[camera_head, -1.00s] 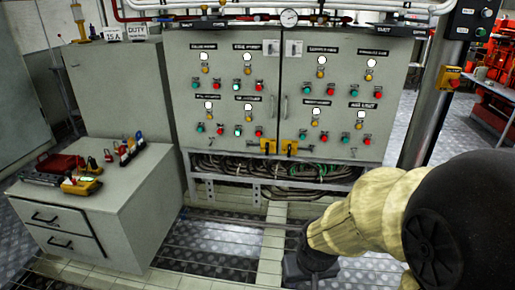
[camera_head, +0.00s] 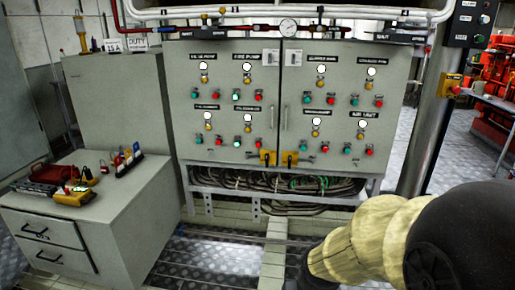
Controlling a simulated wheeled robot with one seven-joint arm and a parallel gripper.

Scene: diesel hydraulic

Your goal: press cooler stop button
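A grey control cabinet (camera_head: 283,130) stands ahead with two doors. Its doors carry two rows of button groups, each with a label, a white lamp, a yellow lamp, a green button and a red button. The labels are too blurred to read surely, so I cannot tell which group is the cooler's. Red buttons show on the left door (camera_head: 258,97) and on the right door (camera_head: 379,101). My arm shows at the lower right, well short of the cabinet.
A grey drawer unit (camera_head: 120,215) at the left bears tools and a yellow device (camera_head: 72,197). Pipes and a gauge (camera_head: 288,27) run above the cabinet; cables hang below. A grey post (camera_head: 428,120) with a control box stands right. Floor before the cabinet is clear.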

